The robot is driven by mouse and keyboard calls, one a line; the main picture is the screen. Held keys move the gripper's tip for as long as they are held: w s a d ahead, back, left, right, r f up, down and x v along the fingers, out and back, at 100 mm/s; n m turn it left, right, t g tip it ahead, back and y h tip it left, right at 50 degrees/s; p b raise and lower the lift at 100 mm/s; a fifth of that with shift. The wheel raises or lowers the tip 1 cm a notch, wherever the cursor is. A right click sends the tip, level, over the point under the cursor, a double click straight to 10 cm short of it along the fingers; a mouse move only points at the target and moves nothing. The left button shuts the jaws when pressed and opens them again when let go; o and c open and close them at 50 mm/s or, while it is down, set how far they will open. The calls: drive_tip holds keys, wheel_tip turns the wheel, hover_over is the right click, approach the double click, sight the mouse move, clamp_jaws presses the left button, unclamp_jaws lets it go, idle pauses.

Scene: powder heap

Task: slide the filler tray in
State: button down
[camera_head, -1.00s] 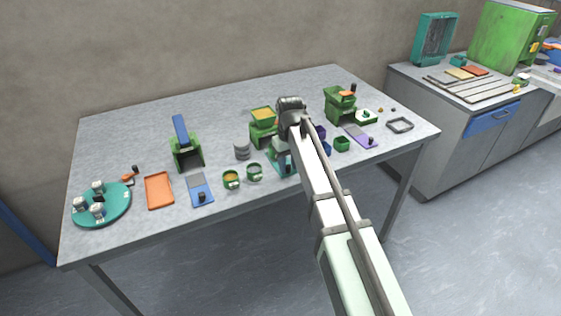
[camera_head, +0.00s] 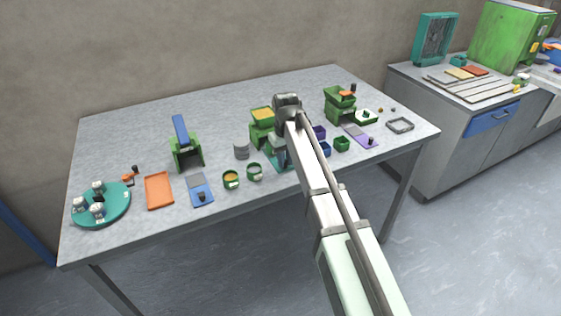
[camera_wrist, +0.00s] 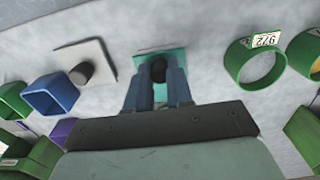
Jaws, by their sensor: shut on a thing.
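In the wrist view, my gripper (camera_wrist: 158,88) is shut on the dark knob (camera_wrist: 158,71) of a flat teal tray (camera_wrist: 147,60). I take this to be the filler tray. The tray is mostly hidden under my fingers; its far end shows a pale edge. In the head view my arm covers the fingers, and only a bit of teal (camera_head: 279,159) shows beside it. A green machine with a yellow-orange top (camera_head: 262,126) stands just left of my arm. I cannot tell whether the tray touches it.
Green rings (camera_head: 254,172) lie left of my arm. A blue cup (camera_head: 323,149) and a green cup (camera_head: 341,145) stand to the right. Another green machine (camera_head: 338,108) stands further right.

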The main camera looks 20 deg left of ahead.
drive_tip(key=shift+w+a, duration=2.8)
drive_tip(key=shift+w, duration=0.05)
drive_tip(key=c, duration=1.3)
unclamp_jaws()
drive_tip(key=shift+o, duration=1.1)
drive_tip(key=shift+r, duration=0.15)
wheel_tip(320, 180, up, 7)
drive_tip(key=shift+d+r, duration=0.1)
drive_tip(key=shift+d, duration=0.05)
